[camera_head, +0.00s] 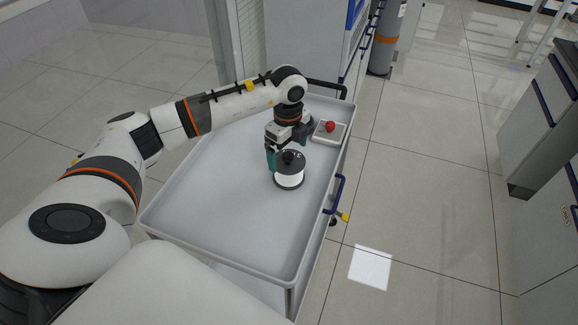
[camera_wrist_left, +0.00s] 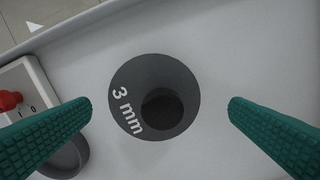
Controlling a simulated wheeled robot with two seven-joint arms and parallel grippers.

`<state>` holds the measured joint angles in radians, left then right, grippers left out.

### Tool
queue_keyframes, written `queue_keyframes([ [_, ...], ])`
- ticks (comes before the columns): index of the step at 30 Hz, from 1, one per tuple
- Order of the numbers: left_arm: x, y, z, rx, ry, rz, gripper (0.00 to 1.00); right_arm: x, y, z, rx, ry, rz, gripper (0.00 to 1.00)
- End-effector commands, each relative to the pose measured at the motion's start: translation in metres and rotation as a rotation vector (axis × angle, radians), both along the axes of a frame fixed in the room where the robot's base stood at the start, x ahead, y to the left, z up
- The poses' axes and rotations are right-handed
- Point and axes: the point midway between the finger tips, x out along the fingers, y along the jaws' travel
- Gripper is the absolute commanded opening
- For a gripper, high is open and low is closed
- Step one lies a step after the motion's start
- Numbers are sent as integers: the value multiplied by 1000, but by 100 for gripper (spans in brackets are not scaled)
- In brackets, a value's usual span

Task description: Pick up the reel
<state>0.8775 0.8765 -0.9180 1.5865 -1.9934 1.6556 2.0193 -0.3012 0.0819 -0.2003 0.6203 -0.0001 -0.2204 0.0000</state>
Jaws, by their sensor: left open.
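The reel (camera_head: 289,177) stands upright on the grey cart top, with a white body between dark flanges. In the left wrist view its dark grey round top (camera_wrist_left: 122,82) is marked "3 mm" and has a dark hole in the middle. My left gripper (camera_head: 284,158) is open at the reel's upper part. In the left wrist view the two green fingers (camera_wrist_left: 160,108) are on either side of the reel top, with a visible gap on both sides. How far down the fingers reach beside the reel is hard to tell. My right gripper is not in view.
A small box with a red knob (camera_head: 330,126) lies behind the reel near the cart's right edge. The cart (camera_head: 215,205) has a raised rim and is clear in front and left. A dark round thing (camera_wrist_left: 68,158) is partly hidden by a finger. Grey cabinets (camera_head: 545,150) stand at right.

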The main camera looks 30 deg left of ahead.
Motion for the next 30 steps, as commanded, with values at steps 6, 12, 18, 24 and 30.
queue_keyframes([
  [6,1,0,-16,-1,3,-2,100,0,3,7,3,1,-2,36],
  [12,5,0,-47,-2,3,-3,100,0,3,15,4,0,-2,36],
  [18,6,1,-59,-1,-1,-2,100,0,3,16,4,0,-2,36],
  [24,6,1,-59,-1,-1,-3,93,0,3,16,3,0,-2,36],
  [30,6,1,-58,-1,-1,-3,61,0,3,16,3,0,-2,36],
])
